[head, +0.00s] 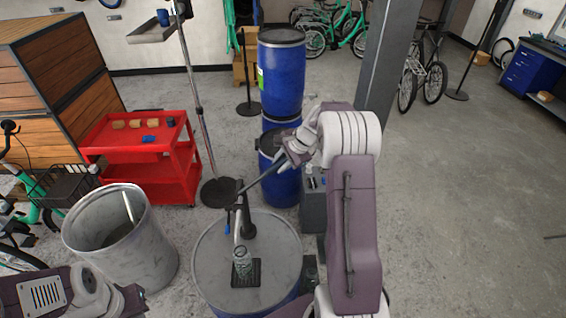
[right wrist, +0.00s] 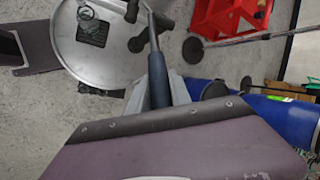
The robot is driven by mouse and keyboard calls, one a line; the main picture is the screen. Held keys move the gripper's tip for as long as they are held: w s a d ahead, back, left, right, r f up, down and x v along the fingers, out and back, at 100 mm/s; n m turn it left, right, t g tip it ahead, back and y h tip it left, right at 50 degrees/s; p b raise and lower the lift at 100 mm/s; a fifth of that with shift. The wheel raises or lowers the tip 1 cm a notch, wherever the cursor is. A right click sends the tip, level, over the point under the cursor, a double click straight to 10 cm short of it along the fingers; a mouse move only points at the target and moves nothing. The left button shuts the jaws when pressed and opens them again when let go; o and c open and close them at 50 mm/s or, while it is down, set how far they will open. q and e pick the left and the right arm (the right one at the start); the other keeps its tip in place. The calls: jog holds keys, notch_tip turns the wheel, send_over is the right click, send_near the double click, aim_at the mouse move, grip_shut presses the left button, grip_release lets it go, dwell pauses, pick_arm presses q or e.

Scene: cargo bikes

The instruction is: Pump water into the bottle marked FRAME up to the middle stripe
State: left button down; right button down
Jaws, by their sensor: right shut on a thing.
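A clear bottle (head: 242,262) stands on a dark square mat (head: 255,280) on top of a blue drum with a grey lid (head: 215,265). It also shows in the right wrist view (right wrist: 90,18). Its label, stripes and water level are too small to read. A dark hand pump (head: 248,222) rises from the lid beside the bottle, its pale spout above the bottle. My right gripper (head: 290,156) is shut on the grip (right wrist: 157,80) of the pump lever (head: 262,178), which slopes up to the right. My left arm is at the lower left; its fingers are not clear.
A grey bin (head: 125,240) stands left of the drum, with a red cart (head: 145,160) behind it. Stacked blue barrels (head: 281,75) and a grey pillar (head: 385,70) stand behind my right arm. The floor at right is clear.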

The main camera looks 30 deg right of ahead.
jog(key=c, duration=1.5)
grip_release()
jog(key=o, duration=0.3)
jog(key=shift+a, duration=0.1)
jog(key=shift+o, duration=0.2)
jog(key=shift+a, duration=0.1)
jog(key=shift+s+r, duration=0.1)
jog(key=shift+r, duration=0.15)
jog(key=b+v, duration=0.3)
jog(key=v, duration=0.5)
jog(key=shift+b, duration=0.3)
jog(key=shift+s+r, duration=0.1)
jog(key=shift+r, duration=0.2)
